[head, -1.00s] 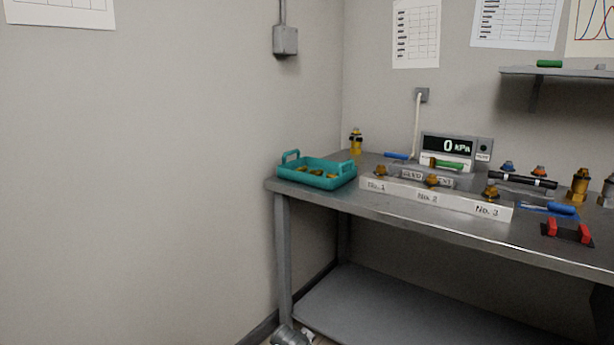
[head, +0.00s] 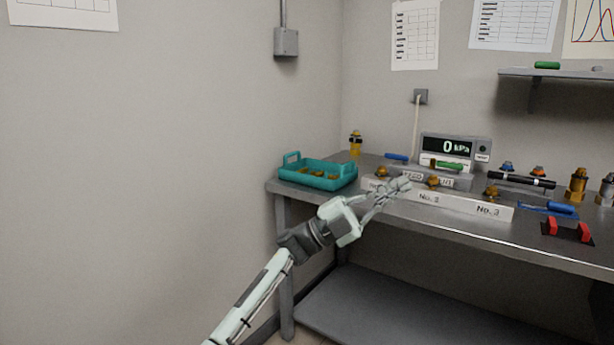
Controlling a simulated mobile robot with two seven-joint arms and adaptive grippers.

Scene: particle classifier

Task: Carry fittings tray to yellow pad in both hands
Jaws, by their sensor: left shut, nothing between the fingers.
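The teal fittings tray (head: 316,179) with two raised end handles sits on the left end of the metal bench. Several brass-coloured fittings (head: 318,172) lie in it. My left gripper (head: 398,188) is shut and empty, in front of the bench to the right of the tray and apart from it. It covers part of the white numbered strip in the picture. My right gripper is not in view. I see no yellow pad.
The metal bench (head: 450,226) holds a white numbered strip (head: 462,205) with fittings, a 0 kPa gauge (head: 448,147), a black cylinder tool (head: 521,180) and red-handled item (head: 567,230). A brass fitting (head: 355,145) stands behind the tray. A lower shelf (head: 400,305) is clear.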

